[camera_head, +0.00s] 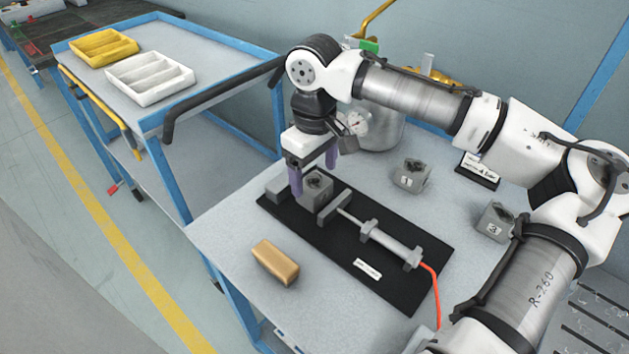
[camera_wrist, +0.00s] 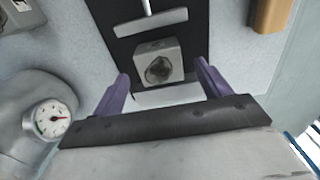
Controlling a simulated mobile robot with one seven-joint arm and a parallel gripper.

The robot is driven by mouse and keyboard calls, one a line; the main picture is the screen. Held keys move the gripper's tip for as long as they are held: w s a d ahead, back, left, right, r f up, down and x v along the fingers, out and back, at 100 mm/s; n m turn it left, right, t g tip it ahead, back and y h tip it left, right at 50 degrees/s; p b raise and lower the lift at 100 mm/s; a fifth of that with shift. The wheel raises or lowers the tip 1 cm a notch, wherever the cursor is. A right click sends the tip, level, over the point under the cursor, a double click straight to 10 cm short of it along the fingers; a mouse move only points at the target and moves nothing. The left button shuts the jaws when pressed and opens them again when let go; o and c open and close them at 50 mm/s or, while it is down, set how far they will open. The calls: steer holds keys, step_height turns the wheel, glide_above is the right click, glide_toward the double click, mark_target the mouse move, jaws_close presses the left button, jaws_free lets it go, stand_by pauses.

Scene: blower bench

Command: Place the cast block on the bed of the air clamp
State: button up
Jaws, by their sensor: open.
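The grey cast block (camera_head: 317,189) sits on the bed of the air clamp (camera_head: 350,240), between the fixed end jaw (camera_head: 278,188) and the moving jaw plate (camera_head: 334,207). It also shows in the wrist view as a block (camera_wrist: 159,63) with a dark round recess, apart from the jaw plate (camera_wrist: 151,22). My gripper (camera_head: 315,174) is open, its purple fingers around the block's end of the clamp. In the wrist view the fingers (camera_wrist: 163,85) stand wide apart on both sides, with gaps to the block.
Other cast blocks stand on the bench, one behind the clamp (camera_head: 412,175) and one at the right (camera_head: 495,221). A tan block (camera_head: 275,262) lies in front. A gauge (camera_wrist: 47,120) on a metal tank is close beside my gripper. A red hose (camera_head: 434,290) leaves the clamp.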

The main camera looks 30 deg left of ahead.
mark_target(314, 183)
step_height(314, 183, up, 8)
steer(key=shift+r, duration=0.15)
stand_by(0.6)
